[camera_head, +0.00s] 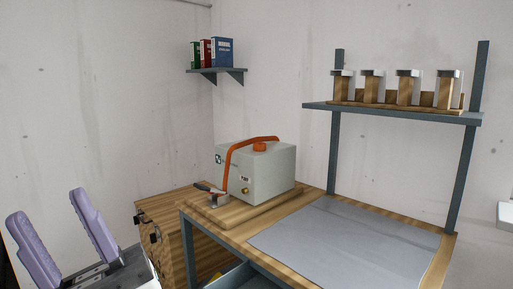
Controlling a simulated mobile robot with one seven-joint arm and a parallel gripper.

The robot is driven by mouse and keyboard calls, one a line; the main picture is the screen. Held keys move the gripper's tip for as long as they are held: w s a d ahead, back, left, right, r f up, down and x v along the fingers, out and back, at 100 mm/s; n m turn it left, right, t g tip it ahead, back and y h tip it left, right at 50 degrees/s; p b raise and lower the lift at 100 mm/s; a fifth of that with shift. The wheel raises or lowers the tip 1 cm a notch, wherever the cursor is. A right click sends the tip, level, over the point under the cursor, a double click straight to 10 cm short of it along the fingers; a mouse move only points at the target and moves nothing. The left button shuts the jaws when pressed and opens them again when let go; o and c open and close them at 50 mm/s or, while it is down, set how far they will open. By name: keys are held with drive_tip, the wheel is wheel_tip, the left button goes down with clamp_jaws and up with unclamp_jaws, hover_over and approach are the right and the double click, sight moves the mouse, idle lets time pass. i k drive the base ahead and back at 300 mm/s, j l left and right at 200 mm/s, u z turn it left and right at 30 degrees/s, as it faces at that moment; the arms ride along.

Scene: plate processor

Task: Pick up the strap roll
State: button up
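No thing here is clearly a strap roll. The closest in look is an orange band (240,152) that runs up the front of a grey box-shaped machine (270,175) and over its top, past a round orange cap. A small grey and dark piece with a red part (213,194) lies at the machine's front left corner. My gripper (47,203) shows at the lower left with two purple fingers wide apart and nothing between them. It is left of the bench and apart from the machine.
The wooden bench (230,213) has a grey mat (345,245) with clear room on it. A raised shelf (390,111) at the back right holds several wood and metal blocks. A wooden cabinet (165,210) stands left of the bench. Binders (222,52) stand on a wall shelf.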

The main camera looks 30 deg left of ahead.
sight(258, 146)
drive_tip(key=i+j+z, duration=0.15)
drive_tip(key=j+z, duration=0.25)
drive_tip(key=j, duration=1.2)
drive_tip(key=j+z, duration=0.45)
drive_tip(key=j, duration=1.1)
drive_tip(key=j+z, duration=0.15)
drive_tip(key=j, duration=0.85)
drive_tip(key=i+j, duration=0.15)
drive_tip(key=i, duration=0.35)
drive_tip(key=i+j, duration=0.15)
drive_tip(key=i, duration=0.3)
